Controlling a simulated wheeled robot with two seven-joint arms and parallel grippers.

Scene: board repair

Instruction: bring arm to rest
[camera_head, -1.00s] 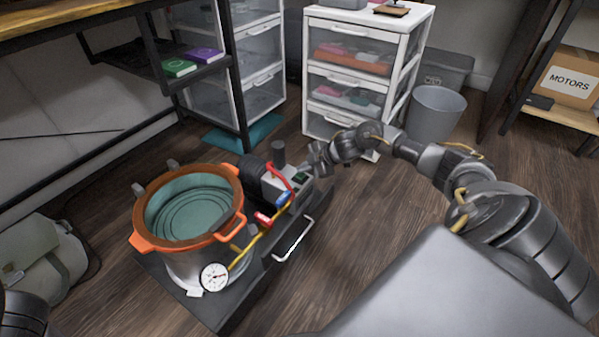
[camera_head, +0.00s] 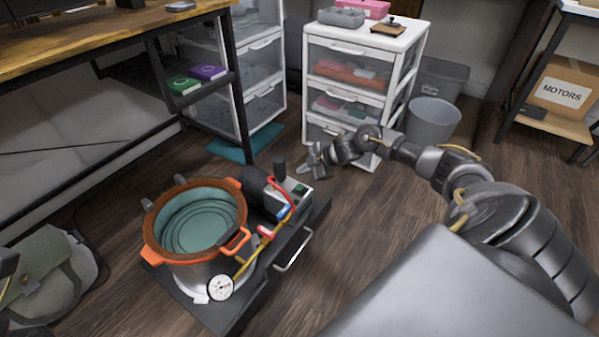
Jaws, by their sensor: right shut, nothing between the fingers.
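My right arm comes in from the right and reaches across toward the middle of the picture. My right gripper (camera_head: 307,168) is shut and empty. It hangs in front of the white drawer unit, just beyond the pump (camera_head: 289,193) as seen here. The orange-rimmed pot (camera_head: 198,223) stands on a dark cart base with a handle (camera_head: 294,251). A dial gauge (camera_head: 220,288) sits at its front. A dark piece of my left side shows at the left edge, but the left gripper is not in view.
The white drawer unit (camera_head: 347,88) stands behind my right gripper. A grey bin (camera_head: 432,122) is beside it. A MOTORS box (camera_head: 562,86) sits on a low shelf at right. A green bag (camera_head: 50,275) lies at left.

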